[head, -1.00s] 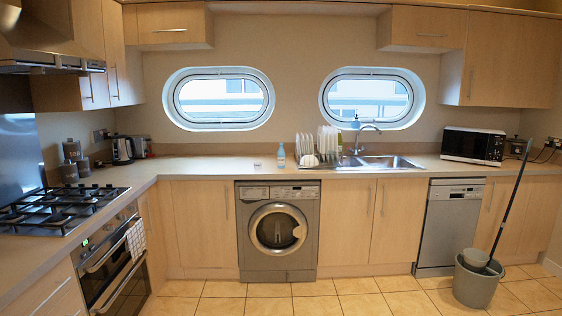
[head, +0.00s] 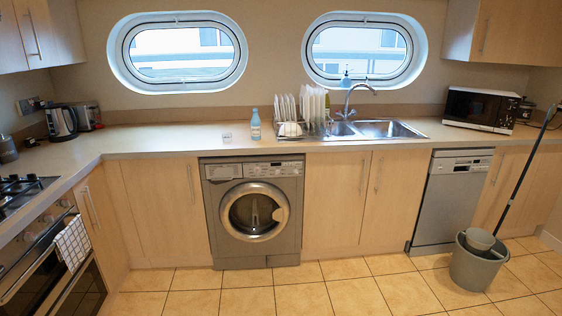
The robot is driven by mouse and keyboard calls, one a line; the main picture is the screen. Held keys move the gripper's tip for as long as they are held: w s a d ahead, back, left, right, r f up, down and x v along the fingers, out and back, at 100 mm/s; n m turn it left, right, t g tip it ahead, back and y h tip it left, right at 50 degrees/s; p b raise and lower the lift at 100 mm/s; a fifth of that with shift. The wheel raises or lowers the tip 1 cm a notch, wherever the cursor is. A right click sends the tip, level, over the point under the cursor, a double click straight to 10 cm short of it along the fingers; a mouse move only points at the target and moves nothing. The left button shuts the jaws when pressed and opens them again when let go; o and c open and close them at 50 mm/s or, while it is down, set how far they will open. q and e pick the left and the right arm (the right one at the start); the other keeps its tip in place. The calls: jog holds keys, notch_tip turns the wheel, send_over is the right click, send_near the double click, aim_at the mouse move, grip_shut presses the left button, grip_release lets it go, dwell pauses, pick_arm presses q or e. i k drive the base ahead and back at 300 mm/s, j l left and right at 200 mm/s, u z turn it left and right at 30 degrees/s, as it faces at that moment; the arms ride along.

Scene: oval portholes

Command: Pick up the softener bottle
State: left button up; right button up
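A small light-blue bottle (head: 255,125), which looks like the softener bottle, stands upright on the worktop (head: 190,134) above the washing machine (head: 253,212). It is left of the dish rack, and its label is too small to read. Neither of my grippers shows in the head view.
A small clear item (head: 227,137) sits left of the blue bottle. A dish rack with plates (head: 288,114) stands to its right, beside the sink (head: 378,129). A grey mop bucket (head: 476,265) stands on the floor at right. The tiled floor before the washing machine is clear.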

aim_at(255, 122)
jog(key=i+u, duration=0.15)
jog(key=i, duration=0.35)
jog(key=i+l+u, duration=0.15)
jog(key=i, duration=0.4)
jog(key=i+l+u, duration=0.15)
jog(key=i, duration=0.35)
jog(key=i+l+u, duration=0.1)
jog(key=i+l, duration=0.15)
jog(key=i, duration=0.25)
